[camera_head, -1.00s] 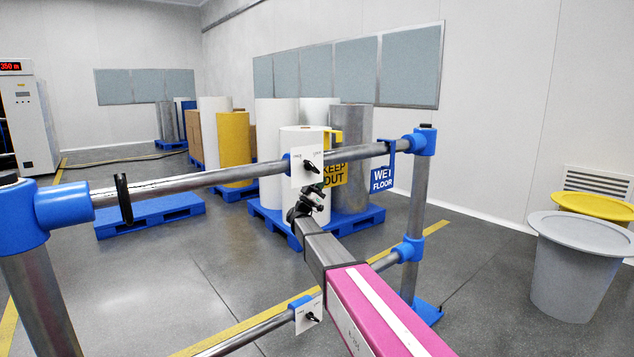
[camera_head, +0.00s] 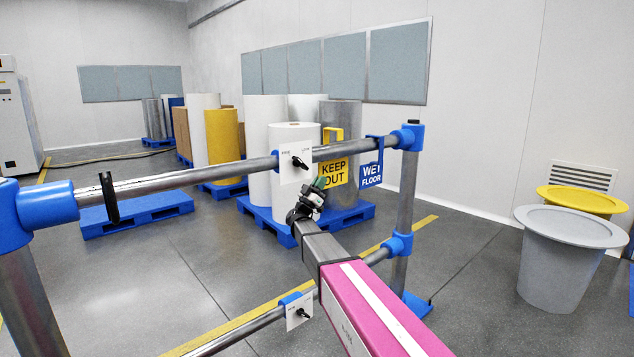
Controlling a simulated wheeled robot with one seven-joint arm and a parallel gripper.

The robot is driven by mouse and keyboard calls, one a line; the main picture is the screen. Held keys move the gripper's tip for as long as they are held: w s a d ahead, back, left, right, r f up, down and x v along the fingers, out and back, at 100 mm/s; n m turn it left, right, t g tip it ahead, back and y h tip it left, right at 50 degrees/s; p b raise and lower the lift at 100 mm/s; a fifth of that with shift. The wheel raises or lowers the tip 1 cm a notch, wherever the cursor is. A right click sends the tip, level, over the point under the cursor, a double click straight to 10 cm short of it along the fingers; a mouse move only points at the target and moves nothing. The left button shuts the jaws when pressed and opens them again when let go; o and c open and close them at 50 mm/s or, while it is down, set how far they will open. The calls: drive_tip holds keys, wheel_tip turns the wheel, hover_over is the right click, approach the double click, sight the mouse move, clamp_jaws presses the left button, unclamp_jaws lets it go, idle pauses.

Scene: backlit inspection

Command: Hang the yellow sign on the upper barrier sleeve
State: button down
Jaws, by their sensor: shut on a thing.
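The yellow KEEP OUT sign (camera_head: 335,174) shows just right of the upper sleeve's white plate. Its yellow hook (camera_head: 333,134) shows above the upper rail, with the sign panel below. The rail crosses in front of the part between, so I cannot tell whether the hook rests on it. My gripper (camera_head: 319,186) is at the sign's lower left edge, shut on it; the jaws are small and partly hidden. The upper barrier sleeve (camera_head: 276,160) is blue, mostly hidden behind its white plate (camera_head: 296,167) with a black knob, on the upper rail (camera_head: 230,170).
A blue WET FLOOR sign (camera_head: 371,175) hangs near the right post (camera_head: 405,190). A lower sleeve plate (camera_head: 298,312) sits on the lower rail. A black ring (camera_head: 110,198) is on the upper rail at left. Rolls on blue pallets stand behind; grey bin (camera_head: 566,265) at right.

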drive_tip(key=shift+s+d+f, duration=0.3)
drive_tip(key=shift+s+f, duration=0.15)
drive_tip(key=shift+f, duration=0.2)
drive_tip(key=shift+s+d+f, duration=0.35)
drive_tip(key=shift+s+f, duration=0.05)
drive_tip(key=shift+f, duration=0.2)
drive_tip(key=shift+s+d+f, duration=0.3)
drive_tip(key=shift+s+f, duration=0.15)
drive_tip(key=shift+f, duration=0.2)
drive_tip(key=c, duration=1.2)
unclamp_jaws()
